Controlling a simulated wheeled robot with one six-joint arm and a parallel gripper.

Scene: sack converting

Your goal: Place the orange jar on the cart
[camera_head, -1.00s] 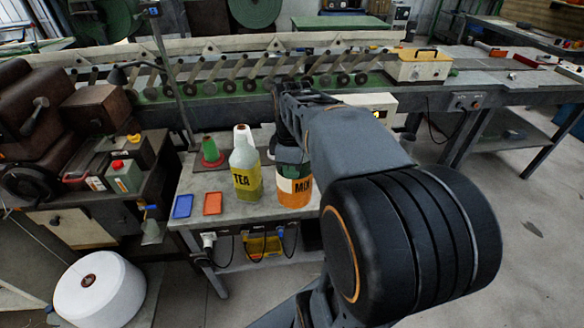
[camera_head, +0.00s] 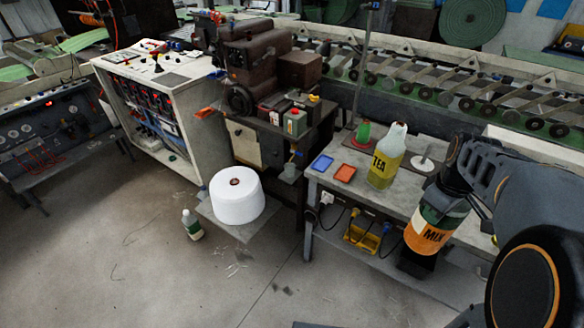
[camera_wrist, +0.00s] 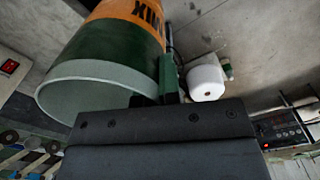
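The orange jar (camera_head: 430,238) has a green upper part and a dark "MIX" label. My gripper (camera_head: 452,190) is shut on its upper part, and the jar hangs slightly tilted in front of the grey worktable (camera_head: 400,202). In the wrist view the jar (camera_wrist: 100,48) shows its pale open rim close to the gripper; the fingertips are largely hidden there. No thing is clearly marked as the cart; a low grey platform (camera_head: 247,232) bearing a white spool (camera_head: 237,200) stands left of the table and may be it.
The floor in front is open.

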